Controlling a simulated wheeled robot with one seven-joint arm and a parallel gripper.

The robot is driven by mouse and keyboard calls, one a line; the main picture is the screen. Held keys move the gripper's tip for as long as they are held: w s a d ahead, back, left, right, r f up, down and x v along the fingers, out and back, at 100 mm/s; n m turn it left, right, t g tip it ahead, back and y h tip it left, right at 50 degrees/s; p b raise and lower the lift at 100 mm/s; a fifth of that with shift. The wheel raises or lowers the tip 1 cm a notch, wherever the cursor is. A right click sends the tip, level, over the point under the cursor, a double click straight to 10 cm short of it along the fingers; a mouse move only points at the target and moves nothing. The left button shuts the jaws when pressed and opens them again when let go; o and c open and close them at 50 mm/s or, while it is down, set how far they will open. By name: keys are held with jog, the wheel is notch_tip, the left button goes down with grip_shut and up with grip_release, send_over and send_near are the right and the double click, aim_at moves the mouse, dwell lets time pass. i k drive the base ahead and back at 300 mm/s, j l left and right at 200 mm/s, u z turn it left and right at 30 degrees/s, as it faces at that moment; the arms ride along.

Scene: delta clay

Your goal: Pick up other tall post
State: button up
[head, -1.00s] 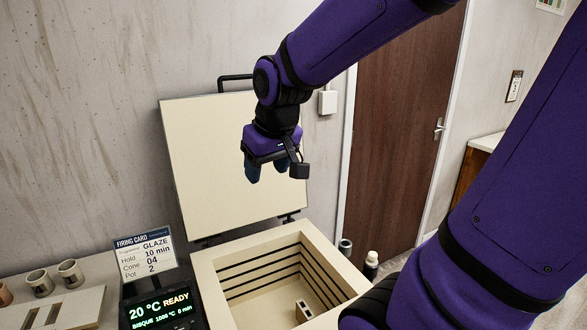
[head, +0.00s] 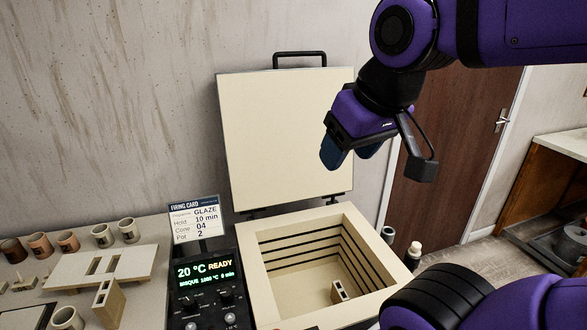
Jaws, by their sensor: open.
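A tall cream post (head: 108,303) with a slotted top stands on the table at the lower left, in front of a pale slotted slab. Another cream post (head: 340,291) stands on the floor of the open kiln (head: 256,277), near its right wall. My gripper (head: 350,156) is open and empty, with its dark blue fingers pointing down. It hangs in front of the raised kiln lid (head: 285,130), high above the kiln and well to the right of the post on the table.
The slotted slab (head: 130,262) and several small cups, one a brown cup (head: 41,247), stand on the table. The control box (head: 205,285) and firing card (head: 197,218) stand between table and kiln.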

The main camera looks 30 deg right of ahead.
aim_at(109, 303)
jog(key=j, duration=0.55)
jog(key=i+j, duration=0.1)
jog(key=j, duration=0.45)
jog(key=i+j+u, duration=0.1)
jog(key=j, duration=0.45)
